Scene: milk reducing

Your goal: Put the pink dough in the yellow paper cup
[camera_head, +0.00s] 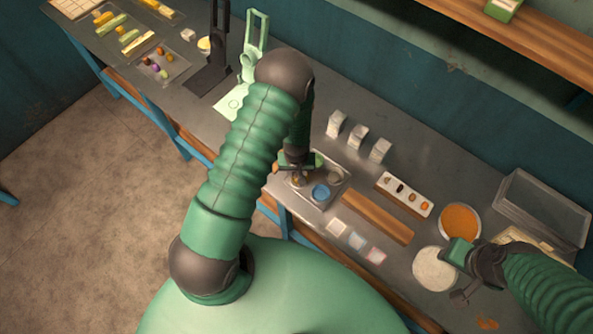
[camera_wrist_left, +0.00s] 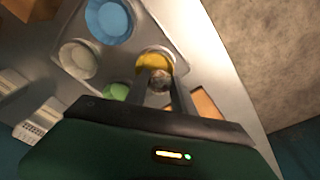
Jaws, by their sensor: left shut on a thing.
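My left gripper (camera_head: 297,178) is over the metal tray (camera_head: 341,194). In the left wrist view my left gripper (camera_wrist_left: 160,78) is shut on a small lump (camera_wrist_left: 160,74), taken to be the dough; its pink colour is not clear. The lump is at the mouth of the yellow paper cup (camera_wrist_left: 152,58); I cannot tell whether it touches the cup. The same tray holds a blue cup (camera_head: 320,192), a pale cup (camera_head: 333,178) and a green cup (camera_wrist_left: 116,91). My right gripper (camera_head: 468,280) is at the lower right, away from the tray; its finger opening is unclear.
A wooden block (camera_head: 377,217) and a white holder with small round pieces (camera_head: 405,194) lie right of the tray. Small coloured squares (camera_head: 356,241) lie near the front edge. White cartons (camera_head: 358,137) stand behind. An orange bowl (camera_head: 460,221) and a pale bowl (camera_head: 434,268) are at right.

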